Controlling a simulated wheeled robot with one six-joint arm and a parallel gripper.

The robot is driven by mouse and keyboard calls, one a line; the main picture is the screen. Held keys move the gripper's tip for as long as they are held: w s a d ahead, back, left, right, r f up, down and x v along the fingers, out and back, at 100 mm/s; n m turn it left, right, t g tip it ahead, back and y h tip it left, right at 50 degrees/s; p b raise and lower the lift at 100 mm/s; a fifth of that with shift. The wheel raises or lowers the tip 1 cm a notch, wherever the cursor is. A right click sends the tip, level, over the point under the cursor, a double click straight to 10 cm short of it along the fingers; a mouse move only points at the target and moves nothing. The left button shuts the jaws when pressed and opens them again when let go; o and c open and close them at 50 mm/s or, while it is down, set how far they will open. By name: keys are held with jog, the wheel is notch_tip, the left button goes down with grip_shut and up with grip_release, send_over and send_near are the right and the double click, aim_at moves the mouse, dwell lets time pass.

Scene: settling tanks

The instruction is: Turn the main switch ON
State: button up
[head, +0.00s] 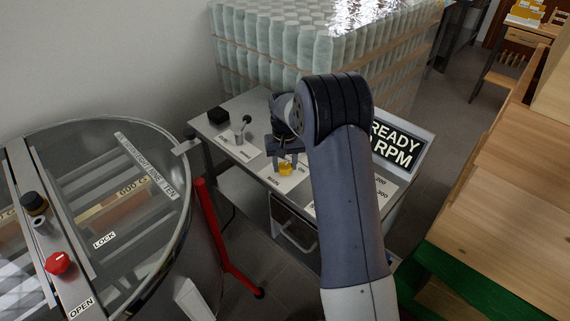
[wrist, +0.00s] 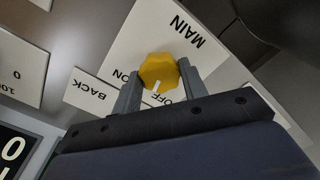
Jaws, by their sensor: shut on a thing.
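The main switch is a yellow knob (wrist: 158,72) on a white plate (wrist: 140,30) marked MAIN, ON and OFF. In the wrist view its white pointer line aims at the lower edge, close to the word OFF and away from ON. My gripper (wrist: 158,82) is shut on the knob, with one grey finger on each side. In the head view the knob (head: 285,169) shows below the fingertips of my gripper (head: 286,160), on the bench top. My arm hides part of the panel to the right.
A small lever (head: 240,135) and a black box (head: 218,116) are left of the switch. A READY RPM display (head: 395,145) stands right, partly behind my arm. A round clear lid (head: 110,215) with a red knob (head: 60,262) and a red stand (head: 218,235) are left.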

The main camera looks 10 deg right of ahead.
aim_at(285, 166)
jog(key=m, duration=0.5)
jog(key=shift+m, duration=0.3)
jog(key=shift+m+b, duration=0.4)
jog(key=shift+m, duration=1.7)
jog(key=o, duration=1)
jog(key=shift+r, duration=0.15)
notch_tip(285, 166, up, 11)
jog(key=shift+f+b, duration=0.2)
jog(key=shift+b, duration=0.15)
